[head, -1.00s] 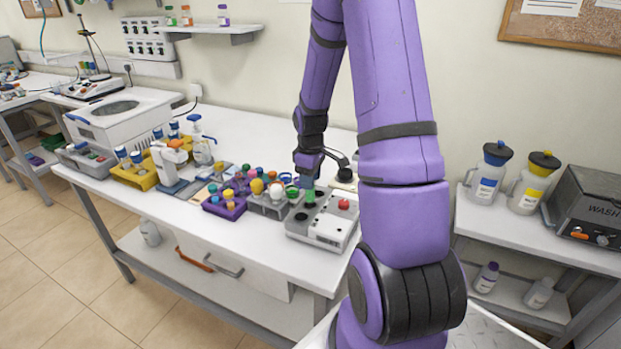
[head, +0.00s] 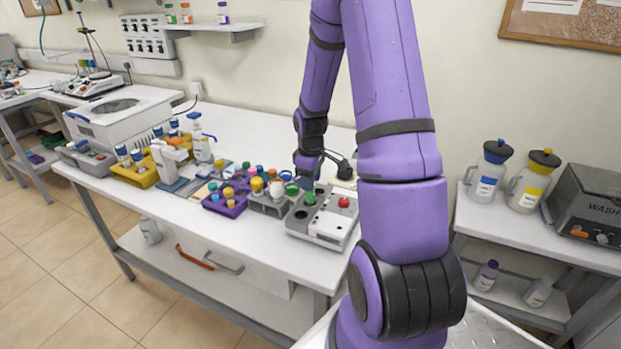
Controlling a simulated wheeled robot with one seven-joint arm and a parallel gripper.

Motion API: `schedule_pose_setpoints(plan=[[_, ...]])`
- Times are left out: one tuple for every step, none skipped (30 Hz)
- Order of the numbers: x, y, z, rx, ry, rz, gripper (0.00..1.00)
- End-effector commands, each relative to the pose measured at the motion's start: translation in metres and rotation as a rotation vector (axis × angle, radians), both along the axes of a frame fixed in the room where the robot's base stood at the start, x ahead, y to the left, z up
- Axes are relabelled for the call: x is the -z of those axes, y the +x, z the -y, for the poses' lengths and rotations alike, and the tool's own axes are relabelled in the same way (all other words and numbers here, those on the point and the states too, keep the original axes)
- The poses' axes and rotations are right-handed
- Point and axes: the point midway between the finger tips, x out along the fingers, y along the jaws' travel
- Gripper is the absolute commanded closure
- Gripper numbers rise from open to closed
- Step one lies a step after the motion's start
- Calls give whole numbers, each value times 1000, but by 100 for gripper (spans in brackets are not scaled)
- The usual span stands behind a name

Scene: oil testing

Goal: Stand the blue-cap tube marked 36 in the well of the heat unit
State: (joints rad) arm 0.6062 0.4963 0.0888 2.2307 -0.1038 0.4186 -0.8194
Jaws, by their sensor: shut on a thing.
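The heat unit (head: 345,233) is a grey-white block with dark round wells and a red knob, near the bench's front right edge. My gripper (head: 308,178) points down over its back left part. It is shut on a slim tube (head: 310,197), of which a short green part shows below the jaws, right at the top of the unit. Its cap and number cannot be read. I cannot tell how far the tube is inside a well. A dark well (head: 301,214) in front of it looks empty.
Left of the unit stand a grey rack (head: 268,207) and a purple rack (head: 222,208) with coloured caps. A yellow rack (head: 140,180) with blue-cap containers is further left. A dark curved object (head: 341,165) is close behind my gripper.

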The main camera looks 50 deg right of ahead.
Motion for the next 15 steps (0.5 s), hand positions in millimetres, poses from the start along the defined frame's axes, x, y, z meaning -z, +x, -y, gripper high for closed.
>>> schedule_pose_setpoints(plan=[[1, 0, 0, 0, 0, 0, 82], [2, 0, 0, 0, 0, 0, 82], [2, 0, 0, 0, 0, 0, 82], [3, 0, 0, 0, 0, 0, 82], [3, 0, 0, 0, 0, 0, 82], [4, 0, 0, 0, 0, 0, 82], [4, 0, 0, 0, 0, 0, 82], [5, 0, 0, 0, 0, 0, 82], [6, 0, 0, 0, 0, 0, 82], [6, 0, 0, 0, -1, 0, 82], [7, 0, 0, 0, -1, 0, 82], [7, 0, 0, 0, -1, 0, 82], [8, 0, 0, 0, -1, 0, 82], [8, 0, 0, 0, -1, 0, 82], [9, 0, 0, 0, -1, 0, 82]])
